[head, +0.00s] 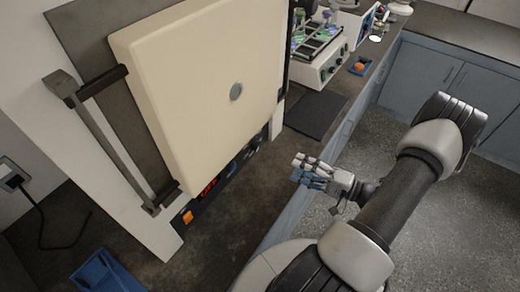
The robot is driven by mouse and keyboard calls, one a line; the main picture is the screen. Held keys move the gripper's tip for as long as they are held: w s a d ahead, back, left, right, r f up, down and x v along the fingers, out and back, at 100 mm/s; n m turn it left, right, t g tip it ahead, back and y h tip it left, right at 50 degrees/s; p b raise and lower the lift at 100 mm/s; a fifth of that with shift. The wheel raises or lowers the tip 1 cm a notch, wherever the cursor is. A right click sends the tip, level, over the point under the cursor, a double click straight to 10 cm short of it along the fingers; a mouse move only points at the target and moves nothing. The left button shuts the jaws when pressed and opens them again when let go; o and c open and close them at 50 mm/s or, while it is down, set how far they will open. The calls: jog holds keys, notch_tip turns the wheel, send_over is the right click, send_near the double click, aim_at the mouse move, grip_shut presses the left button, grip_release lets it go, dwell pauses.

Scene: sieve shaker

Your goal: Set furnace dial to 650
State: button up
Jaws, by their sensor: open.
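The furnace stands at the left, with a large cream door (205,85) and a dark handle bar (105,145) on its left side. A dark control panel (232,176) runs along the furnace's lower front, partly under the door's edge. It has a lit red display (208,188), whose digits are too small to read, and an orange switch (188,217). The dial is small and dark on the panel's right part, and I cannot read its setting. My gripper (298,170) is open and empty, to the right of the panel and apart from it.
A white machine with knobs (322,66) stands on the bench behind, with a dark mat (315,114) before it. A blue tray (103,272) lies at the lower left. Bare bench top (235,225) lies before the furnace. Grey cabinets (425,80) stand at the right.

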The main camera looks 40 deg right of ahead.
aim_at(259, 147)
jog(key=shift+m+t+h, duration=0.5)
jog(key=shift+h, duration=0.3)
jog(key=b+x, duration=0.1)
jog(key=x, duration=0.4)
jog(key=f+b+x, duration=0.1)
jog(key=x, duration=0.4)
jog(key=d+b+x, duration=0.1)
jog(key=x, duration=0.5)
jog(key=shift+w+f, duration=0.25)
jog(key=shift+f, duration=0.1)
jog(key=shift+c, duration=0.2)
jog(key=c, duration=1)
jog(key=shift+c, duration=0.2)
